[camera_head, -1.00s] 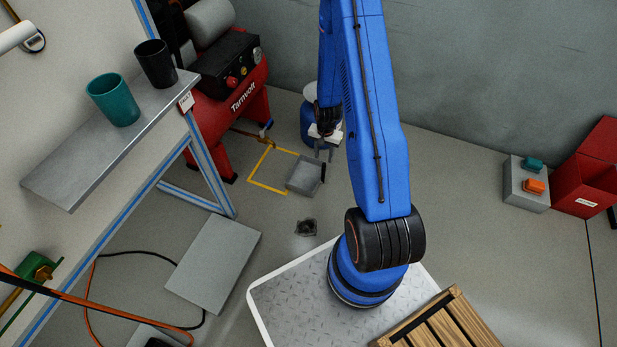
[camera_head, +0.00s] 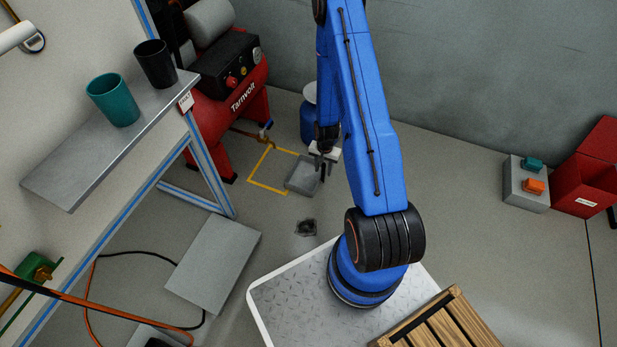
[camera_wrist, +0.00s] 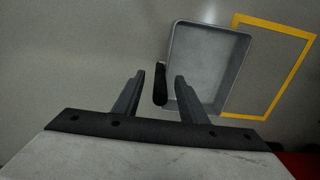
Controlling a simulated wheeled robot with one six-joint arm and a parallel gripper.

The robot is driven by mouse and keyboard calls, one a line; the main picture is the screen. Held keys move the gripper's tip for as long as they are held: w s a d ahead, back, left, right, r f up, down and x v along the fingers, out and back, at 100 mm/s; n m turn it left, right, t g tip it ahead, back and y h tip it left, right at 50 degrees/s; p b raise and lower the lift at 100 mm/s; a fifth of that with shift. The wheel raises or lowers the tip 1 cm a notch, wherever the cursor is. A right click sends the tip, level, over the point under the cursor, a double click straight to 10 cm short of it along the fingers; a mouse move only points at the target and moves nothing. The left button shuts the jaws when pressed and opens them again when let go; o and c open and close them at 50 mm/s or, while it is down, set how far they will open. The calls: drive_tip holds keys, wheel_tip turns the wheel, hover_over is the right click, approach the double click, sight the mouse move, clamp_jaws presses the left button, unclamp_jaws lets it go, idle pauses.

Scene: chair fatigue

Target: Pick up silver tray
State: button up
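The silver tray (camera_head: 301,176) is a shallow grey rectangle lying on the floor, partly over the right side of a yellow taped outline. It also shows in the wrist view (camera_wrist: 208,60), right of centre, with a black handle (camera_wrist: 160,84) on its left side. My gripper (camera_head: 323,172) is at the tray's right end, close to the handle. In the wrist view my gripper (camera_wrist: 160,82) is open, and the black handle appears between its two fingers. I cannot tell how far above the handle the fingertips are.
The yellow outline (camera_head: 254,173) marks the floor left of the tray. A red compressor (camera_head: 232,107) stands behind left, and a blue container (camera_head: 308,122) stands behind my gripper. A grey shelf with two cups (camera_head: 60,178) is at left.

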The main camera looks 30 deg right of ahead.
drive_tip(key=shift+f, duration=0.35)
clamp_jaws()
drive_tip(key=shift+r, duration=0.15)
